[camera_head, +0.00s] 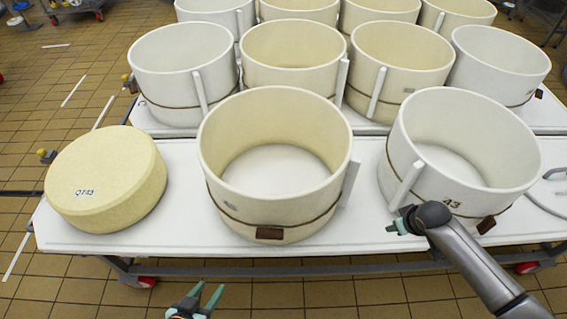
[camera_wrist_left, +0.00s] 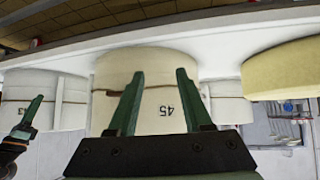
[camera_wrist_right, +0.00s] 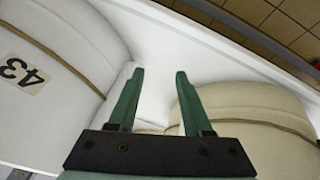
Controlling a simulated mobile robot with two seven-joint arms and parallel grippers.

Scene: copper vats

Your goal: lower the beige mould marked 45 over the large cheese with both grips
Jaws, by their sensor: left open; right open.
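The beige mould marked 45 (camera_head: 225,205) stands on the table, front centre, open at the top and empty. Its label 45 shows upside down in the left wrist view (camera_wrist_left: 165,110). The large cheese (camera_head: 105,180), a yellow wheel labelled Q743, lies left of the mould, apart from it. My left gripper (camera_head: 207,290) is open and empty in front of the table edge, facing the mould. My right gripper (camera_head: 396,226) is open and empty near the front gap between the beige mould (camera_wrist_right: 250,100) and a white mould. Neither gripper touches the mould.
The white mould marked 43 (camera_head: 460,175) stands close to the right gripper. Several more white and beige moulds (camera_head: 290,50) stand in rows behind. The table's front edge (camera_head: 180,248) runs below.

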